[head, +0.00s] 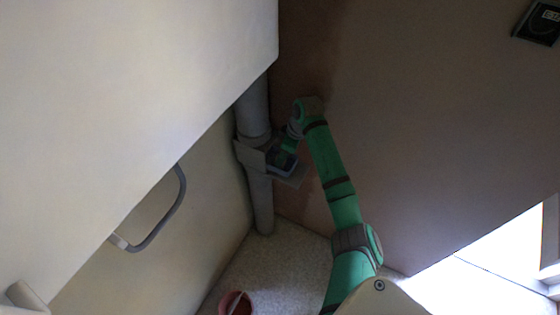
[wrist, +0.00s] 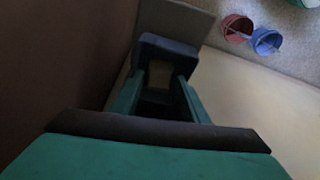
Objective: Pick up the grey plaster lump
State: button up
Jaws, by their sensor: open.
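My gripper (head: 283,158) is at the end of the green arm, close beside the grey vertical pipe in the corner. In the wrist view my gripper (wrist: 160,82) is open, with two green fingers apart. A dark blue-grey block-like shape (wrist: 165,43) lies at the far end of the fingers; I cannot tell if it is part of the gripper. A flat grey plate (wrist: 182,16) shows just beyond it. I cannot make out the grey plaster lump for certain in either view; the area around the fingers is dark and partly hidden.
The grey pipe (head: 254,108) runs down the corner between a pale wall and a brown wall (head: 410,120). A grey curved handle (head: 168,217) is at the left. A red bucket (wrist: 236,27) and a blue bucket (wrist: 267,41) stand on the speckled floor.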

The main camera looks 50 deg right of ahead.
jog(key=shift+w+a+f, duration=0.1)
jog(key=shift+w+f, duration=0.05)
jog(key=shift+f, duration=0.45)
jog(key=shift+w, duration=0.1)
jog(key=c, duration=0.8)
jog(key=shift+c, duration=0.3)
jog(key=shift+s, duration=0.2)
jog(key=shift+r, duration=0.1)
